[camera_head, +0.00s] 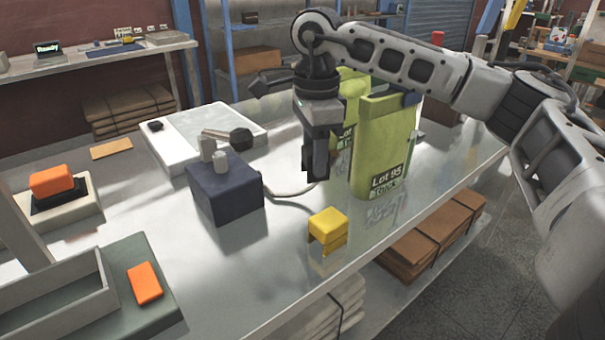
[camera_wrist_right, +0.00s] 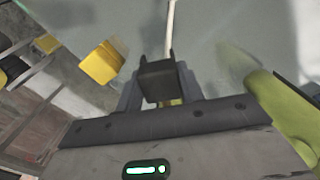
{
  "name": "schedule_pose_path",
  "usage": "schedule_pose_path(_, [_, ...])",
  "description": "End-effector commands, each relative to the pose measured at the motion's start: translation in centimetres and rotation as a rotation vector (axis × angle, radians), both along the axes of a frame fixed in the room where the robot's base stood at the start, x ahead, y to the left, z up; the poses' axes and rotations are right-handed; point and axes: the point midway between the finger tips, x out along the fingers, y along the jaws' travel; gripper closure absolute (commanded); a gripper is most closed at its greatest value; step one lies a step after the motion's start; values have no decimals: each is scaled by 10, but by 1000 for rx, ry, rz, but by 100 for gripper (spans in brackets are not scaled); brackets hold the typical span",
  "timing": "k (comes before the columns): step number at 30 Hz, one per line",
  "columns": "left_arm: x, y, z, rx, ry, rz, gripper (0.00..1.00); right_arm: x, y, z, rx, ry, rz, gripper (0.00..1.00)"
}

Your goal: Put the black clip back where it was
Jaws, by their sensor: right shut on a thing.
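My right gripper (camera_head: 316,178) points down above the metal table, just left of the green bags. It is shut on the black clip, a small dark block that shows between its fingers in the right wrist view (camera_wrist_right: 160,80). In the head view the clip is mostly hidden by the fingers. The front green bag (camera_head: 380,145), with a "Lot 95" label, stands upright right of the gripper and also shows in the wrist view (camera_wrist_right: 285,110). A second green bag (camera_head: 350,83) stands behind it, partly hidden by my arm. My left gripper is not in view.
A yellow block (camera_head: 327,224) stands near the table's front edge. A dark blue box (camera_head: 225,190) with a cable sits left of the gripper, before a white scale (camera_head: 165,150). Orange blocks (camera_head: 145,283) lie at the left. The table between box and bag is mostly clear.

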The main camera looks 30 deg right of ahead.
Motion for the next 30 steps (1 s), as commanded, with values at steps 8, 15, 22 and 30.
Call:
schedule_pose_path(8, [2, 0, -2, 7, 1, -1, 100, 20, 6, -24, 0, 0, 1, 84])
schedule_pose_path(15, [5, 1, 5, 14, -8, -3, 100, 25, 6, -55, -2, 2, -1, 84])
schedule_pose_path(22, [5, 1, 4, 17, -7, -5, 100, 26, 6, -62, 0, -2, 0, 84])
schedule_pose_path(30, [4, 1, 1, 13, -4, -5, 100, 26, 7, -65, 1, -1, 0, 54])
